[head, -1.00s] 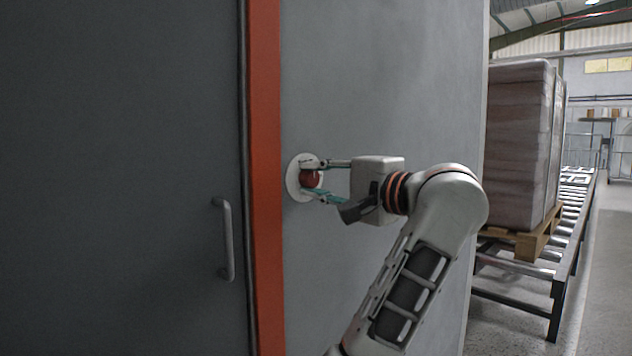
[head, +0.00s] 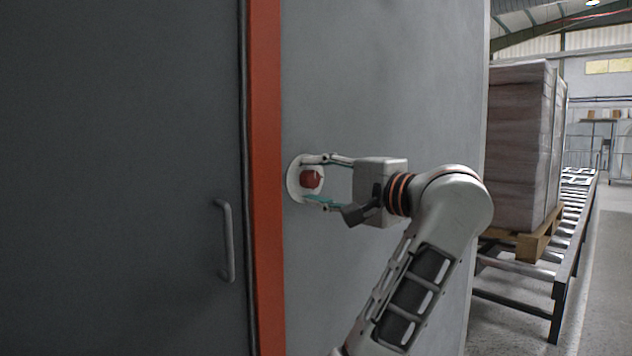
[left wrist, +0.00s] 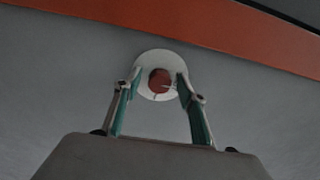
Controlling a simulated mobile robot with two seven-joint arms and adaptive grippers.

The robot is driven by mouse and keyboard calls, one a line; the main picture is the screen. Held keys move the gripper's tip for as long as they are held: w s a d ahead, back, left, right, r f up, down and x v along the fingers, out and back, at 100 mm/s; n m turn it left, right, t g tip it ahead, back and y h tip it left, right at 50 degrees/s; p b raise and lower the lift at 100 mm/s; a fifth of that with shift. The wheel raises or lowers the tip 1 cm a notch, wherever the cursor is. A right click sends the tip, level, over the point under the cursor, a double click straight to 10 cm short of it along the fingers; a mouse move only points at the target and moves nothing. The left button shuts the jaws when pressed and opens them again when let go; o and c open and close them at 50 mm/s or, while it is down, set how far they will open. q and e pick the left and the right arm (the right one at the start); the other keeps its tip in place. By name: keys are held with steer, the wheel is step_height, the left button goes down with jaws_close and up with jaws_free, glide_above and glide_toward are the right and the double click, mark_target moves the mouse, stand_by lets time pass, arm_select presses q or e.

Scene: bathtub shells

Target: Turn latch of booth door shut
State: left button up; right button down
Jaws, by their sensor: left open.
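The latch is a red knob (head: 312,179) on a round white plate (head: 294,184), fixed to the grey wall just right of the orange door frame. In the left wrist view the red knob (left wrist: 160,82) and white plate (left wrist: 153,58) lie ahead, between the fingers. My left gripper (head: 318,181) is open, one finger above the knob and one below, with a gap to it. The left gripper (left wrist: 157,85) also shows open in the left wrist view. The grey booth door (head: 120,180) with its bar handle (head: 226,240) is left of the frame and looks closed. My right gripper is not in view.
The orange frame (head: 266,180) stands close left of the latch; it crosses the top of the left wrist view (left wrist: 150,25). A wrapped pallet load (head: 518,145) on a roller conveyor (head: 565,260) stands at the right, beyond the wall's edge. The wall around the latch is bare.

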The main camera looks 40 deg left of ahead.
arm_select(q)
steer(key=d, duration=0.7)
steer(key=shift+s, duration=0.3)
